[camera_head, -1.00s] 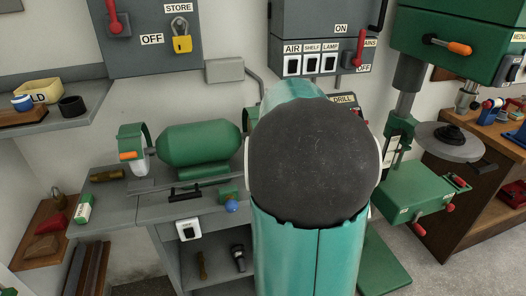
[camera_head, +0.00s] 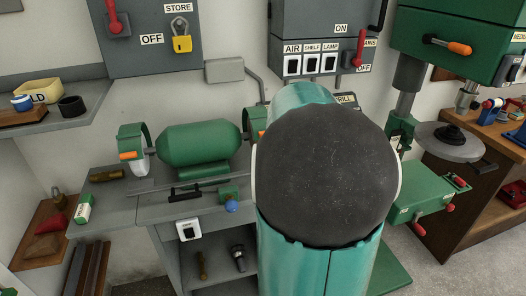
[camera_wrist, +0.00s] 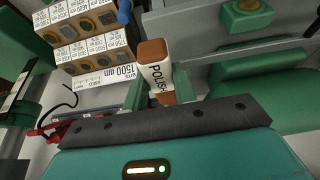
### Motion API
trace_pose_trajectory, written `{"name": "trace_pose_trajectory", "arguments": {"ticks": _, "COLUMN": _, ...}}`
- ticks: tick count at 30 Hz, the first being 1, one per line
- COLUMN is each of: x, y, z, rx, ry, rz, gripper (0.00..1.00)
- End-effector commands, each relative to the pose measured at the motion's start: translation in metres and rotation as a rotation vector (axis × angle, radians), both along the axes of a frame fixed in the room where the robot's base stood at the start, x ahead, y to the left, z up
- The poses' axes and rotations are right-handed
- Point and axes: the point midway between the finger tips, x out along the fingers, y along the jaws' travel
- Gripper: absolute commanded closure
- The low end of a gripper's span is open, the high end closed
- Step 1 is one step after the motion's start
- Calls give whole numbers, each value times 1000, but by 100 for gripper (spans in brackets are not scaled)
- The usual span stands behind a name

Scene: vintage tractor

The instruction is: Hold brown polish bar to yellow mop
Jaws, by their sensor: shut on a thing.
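The brown polish bar (camera_wrist: 154,52) has brown ends and a white sleeve marked POLISH. It stands out beyond my gripper (camera_wrist: 160,92) in the wrist view, with green fingers on either side; the gripper is shut on it. In the head view my arm hides both. A green double-ended polishing machine (camera_head: 198,140) stands on the grey bench, with a pale wheel (camera_head: 138,163) under its left guard. I cannot make out a yellow mop in either view; the machine's right end is partly behind my arm.
A second sleeved bar with green ends (camera_head: 84,209) lies at the bench's left. A grey shelf (camera_head: 75,123) juts from the left wall. A drill press (camera_head: 425,190) stands right.

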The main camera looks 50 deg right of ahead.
Motion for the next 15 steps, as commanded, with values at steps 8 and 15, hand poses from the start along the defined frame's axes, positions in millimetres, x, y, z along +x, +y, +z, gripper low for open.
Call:
{"name": "trace_pose_trajectory", "arguments": {"ticks": 8, "x": -18, "y": 11, "z": 0, "rx": 1, "ry": 0, "rz": 0, "gripper": 100}}
{"name": "trace_pose_trajectory", "arguments": {"ticks": 15, "x": -33, "y": 20, "z": 0, "rx": 1, "ry": 0, "rz": 0, "gripper": 100}}
